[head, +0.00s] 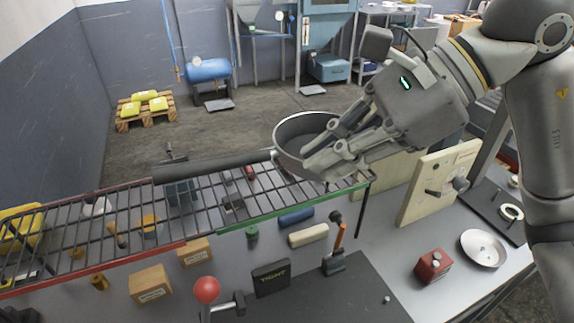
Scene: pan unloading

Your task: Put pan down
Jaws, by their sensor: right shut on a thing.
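The grey metal pan (288,151) is at the right end of the wire rack (272,214), with its open side up. Its long dark handle (212,166) points left along the rack's back edge. My right gripper (322,160) comes in from the right and is shut on the right side of the pan. Its fingers hide part of the pan's wall and inside. I cannot tell whether the pan's bottom touches the rack. The rack has a red-edged left part and a green-edged right part. My left gripper is not in view.
Under and before the rack are wooden blocks (150,284), a black box (271,278), a red ball (206,289) and a hammer (335,258). A wooden board (437,183) stands upright at right, near a red block (433,265) and a metal dish (483,248). The rack's top looks mostly clear.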

